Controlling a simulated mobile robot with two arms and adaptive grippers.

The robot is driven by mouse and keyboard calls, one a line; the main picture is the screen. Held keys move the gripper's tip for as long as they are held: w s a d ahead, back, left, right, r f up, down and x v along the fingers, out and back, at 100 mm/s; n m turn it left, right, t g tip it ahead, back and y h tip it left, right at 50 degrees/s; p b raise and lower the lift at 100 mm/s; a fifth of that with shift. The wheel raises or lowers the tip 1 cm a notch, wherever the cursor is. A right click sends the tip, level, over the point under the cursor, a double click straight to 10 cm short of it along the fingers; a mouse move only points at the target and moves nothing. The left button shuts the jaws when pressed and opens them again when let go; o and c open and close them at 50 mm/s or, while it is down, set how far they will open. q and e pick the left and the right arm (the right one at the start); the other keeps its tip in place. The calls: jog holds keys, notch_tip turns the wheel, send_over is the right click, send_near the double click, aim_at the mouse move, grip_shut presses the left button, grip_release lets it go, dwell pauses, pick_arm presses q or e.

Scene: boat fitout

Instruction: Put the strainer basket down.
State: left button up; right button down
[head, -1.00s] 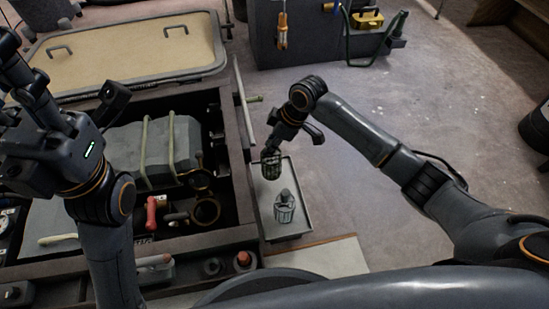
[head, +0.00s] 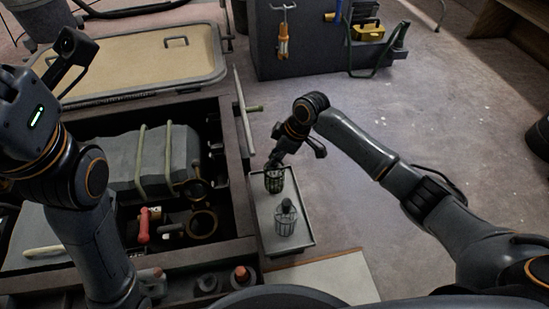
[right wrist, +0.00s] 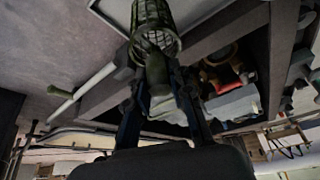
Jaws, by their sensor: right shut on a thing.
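My right gripper (head: 274,167) is shut on a dark wire strainer basket (head: 274,184), which hangs upright below the fingers over the far end of a shallow grey tray (head: 304,235). Whether its bottom touches the tray cannot be told. In the right wrist view the held basket (right wrist: 153,22) shows its mesh at the top, between the fingers (right wrist: 158,75). A second, similar basket (head: 286,219) stands in the near half of the tray.
Left of the tray is an open locker with a strapped grey box (head: 155,160), a red-handled part (head: 144,225) and a ring (head: 203,222). A hatch lid (head: 140,62) lies behind. A grey tool bin (head: 305,50) stands at the back. The floor right of the tray is clear.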

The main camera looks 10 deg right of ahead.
jog(key=c, duration=1.2)
grip_release()
jog(key=shift+f, duration=0.1)
